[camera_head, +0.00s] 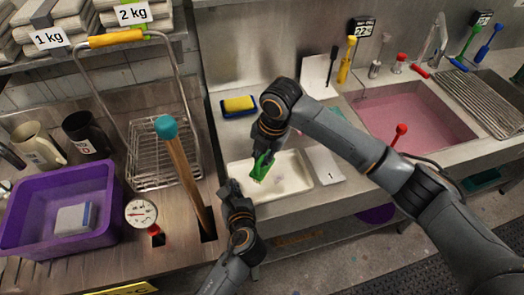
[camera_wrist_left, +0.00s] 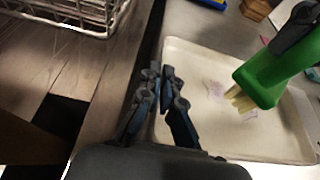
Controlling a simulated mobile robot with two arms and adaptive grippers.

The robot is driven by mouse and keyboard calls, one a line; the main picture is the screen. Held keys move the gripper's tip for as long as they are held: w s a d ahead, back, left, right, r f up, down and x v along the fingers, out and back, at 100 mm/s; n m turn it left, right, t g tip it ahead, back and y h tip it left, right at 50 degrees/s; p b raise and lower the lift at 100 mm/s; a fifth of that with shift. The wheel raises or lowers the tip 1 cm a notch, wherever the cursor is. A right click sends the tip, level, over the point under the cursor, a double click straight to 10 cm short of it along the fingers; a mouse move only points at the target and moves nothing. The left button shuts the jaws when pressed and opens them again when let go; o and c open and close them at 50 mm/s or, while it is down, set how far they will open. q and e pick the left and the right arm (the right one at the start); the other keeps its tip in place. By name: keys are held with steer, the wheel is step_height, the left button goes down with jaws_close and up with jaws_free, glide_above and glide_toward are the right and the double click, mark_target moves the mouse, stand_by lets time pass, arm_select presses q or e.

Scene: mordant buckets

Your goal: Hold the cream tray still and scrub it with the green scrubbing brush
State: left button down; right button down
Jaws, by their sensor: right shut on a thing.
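The cream tray (camera_head: 297,178) lies on the grey counter and fills the right of the left wrist view (camera_wrist_left: 190,62). Faint marks show on its floor. My right gripper (camera_head: 266,150) is shut on the green scrubbing brush (camera_head: 261,167), which points down over the tray. In the left wrist view the brush (camera_wrist_left: 262,88) shows its pale bristles just above or touching the tray floor; I cannot tell which. My left gripper (camera_wrist_left: 160,82) is at the tray's left rim, its fingers close together. Whether they pinch the rim is unclear.
A wire basket (camera_head: 165,160), a teal-topped stick (camera_head: 180,160) and a purple tub (camera_head: 25,245) stand left.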

mark_target(265, 167)
steer(key=shift+f, duration=1.6)
steer(key=shift+w+d+f, duration=0.15)
steer(key=shift+d+f, duration=0.25)
steer(key=shift+f, duration=0.35)
steer(key=shift+w+d, duration=0.25)
steer(key=shift+d, duration=0.5)
steer(key=shift+w+d, duration=0.2)
steer(key=shift+d, duration=0.55)
steer(key=a, duration=0.2)
steer(key=s+a, duration=0.1)
steer(key=shift+s+a, duration=0.15)
steer(key=shift+a, duration=0.25)
steer(key=shift+w+a+r, duration=0.1)
steer(key=shift+w, duration=0.15)
steer(key=shift+w+d, duration=0.25)
steer(key=shift+d, duration=0.45)
steer(key=shift+w+d, duration=0.25)
steer(key=shift+d, duration=0.5)
steer(key=shift+w+d, duration=0.25)
steer(key=shift+d, duration=0.45)
steer(key=a, duration=0.2)
steer(key=s+a, duration=0.1)
steer(key=a, duration=0.1)
steer(key=shift+s, duration=0.2)
steer(key=shift+a, duration=0.2)
steer(key=shift+r, duration=4.1)
